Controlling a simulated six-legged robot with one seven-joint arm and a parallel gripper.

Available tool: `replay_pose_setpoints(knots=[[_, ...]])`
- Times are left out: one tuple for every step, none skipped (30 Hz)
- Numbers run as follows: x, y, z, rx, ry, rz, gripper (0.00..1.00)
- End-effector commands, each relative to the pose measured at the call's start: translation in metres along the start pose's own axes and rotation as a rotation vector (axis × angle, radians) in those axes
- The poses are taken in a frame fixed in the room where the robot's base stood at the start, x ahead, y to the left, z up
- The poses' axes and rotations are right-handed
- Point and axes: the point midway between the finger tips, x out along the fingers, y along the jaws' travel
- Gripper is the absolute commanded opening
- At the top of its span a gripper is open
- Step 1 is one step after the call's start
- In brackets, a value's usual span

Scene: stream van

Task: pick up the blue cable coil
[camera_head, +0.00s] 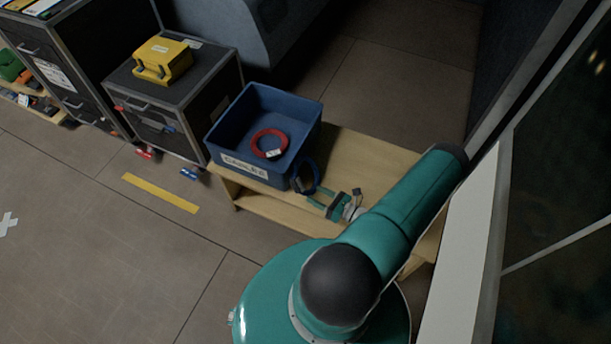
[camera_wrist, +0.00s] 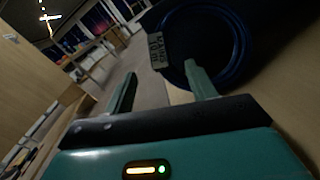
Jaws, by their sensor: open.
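The blue cable coil (camera_head: 317,178) stands on edge on the wooden bench, beside the right front corner of the blue bin. It fills the upper right of the wrist view (camera_wrist: 238,48), with a printed label on its left side. My gripper (camera_head: 318,197) is close to the coil on its near right side, with its fingers apart. In the wrist view my gripper (camera_wrist: 162,84) has its right finger overlapping the coil's lower part and its left finger clear to the left. I cannot tell whether the right finger is inside the ring. Nothing is held.
The blue bin (camera_head: 232,158) carries a label and holds a red cable coil (camera_head: 259,135). The wooden bench (camera_head: 372,157) has bare room behind my arm. A black case (camera_head: 205,92) with a yellow box (camera_head: 164,59) stands left. A pale panel (camera_head: 462,245) borders the right.

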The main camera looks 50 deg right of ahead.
Motion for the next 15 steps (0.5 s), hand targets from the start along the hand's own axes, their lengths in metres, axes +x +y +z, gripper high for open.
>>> replay_pose_setpoints(knots=[[0.011, 0.001, 0.000, 0.000, 0.000, 0.003, 0.56], [0.016, 0.001, 0.000, 0.000, 0.000, 0.002, 0.56], [0.022, 0.000, 0.000, 0.000, 0.000, 0.002, 0.56], [0.027, 0.000, 0.000, 0.000, 0.001, 0.002, 0.56], [0.031, 0.000, 0.000, -0.001, 0.001, 0.003, 0.56], [0.035, 0.000, 0.000, -0.001, 0.002, 0.002, 0.56], [0.036, 0.000, 0.000, -0.001, 0.002, 0.002, 0.56], [0.038, 0.000, 0.000, 0.000, 0.002, 0.001, 0.56], [0.040, 0.000, 0.000, 0.000, 0.002, 0.001, 0.56], [0.041, 0.000, 0.000, 0.000, 0.002, 0.001, 0.56], [0.043, 0.000, 0.000, 0.000, 0.002, 0.001, 0.56], [0.047, 0.000, 0.000, 0.000, 0.001, 0.001, 0.56], [0.050, 0.001, -0.001, 0.000, 0.001, 0.002, 0.56], [0.054, 0.001, -0.001, 0.000, 0.001, 0.003, 0.56], [0.061, 0.001, -0.001, 0.000, 0.001, 0.004, 0.56]])
